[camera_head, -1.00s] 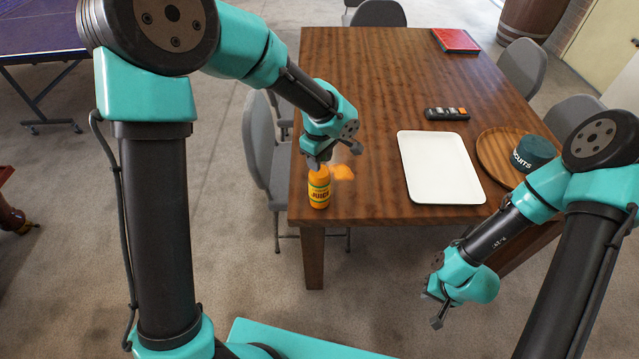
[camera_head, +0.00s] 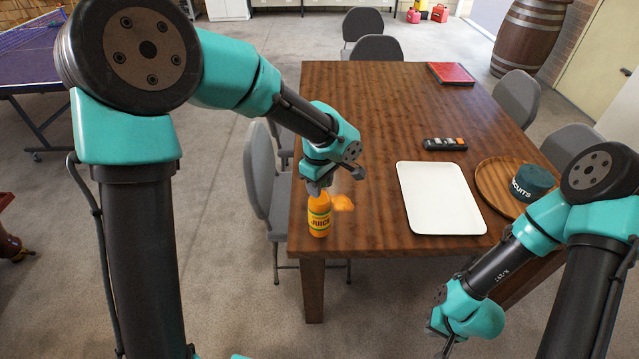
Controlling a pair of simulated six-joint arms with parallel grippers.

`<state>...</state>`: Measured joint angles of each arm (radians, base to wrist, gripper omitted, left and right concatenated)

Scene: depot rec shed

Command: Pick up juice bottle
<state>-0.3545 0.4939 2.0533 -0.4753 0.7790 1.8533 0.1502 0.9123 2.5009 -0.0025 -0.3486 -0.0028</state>
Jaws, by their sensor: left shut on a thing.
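The orange juice bottle (camera_head: 319,217), with a yellow-green label reading "JUICE", is upright at the near left corner of the wooden table (camera_head: 370,120). My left gripper (camera_head: 321,190) points down from above and is shut on the bottle's upper part, hiding its top. I cannot tell whether the bottle's base touches the table or is slightly above it. My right gripper (camera_head: 448,342) is low at the bottom edge of the view, in front of the table, away from the bottle. Its fingertips are partly cut off, so its opening does not show clearly.
An orange patch (camera_head: 342,203) lies just right of the bottle.

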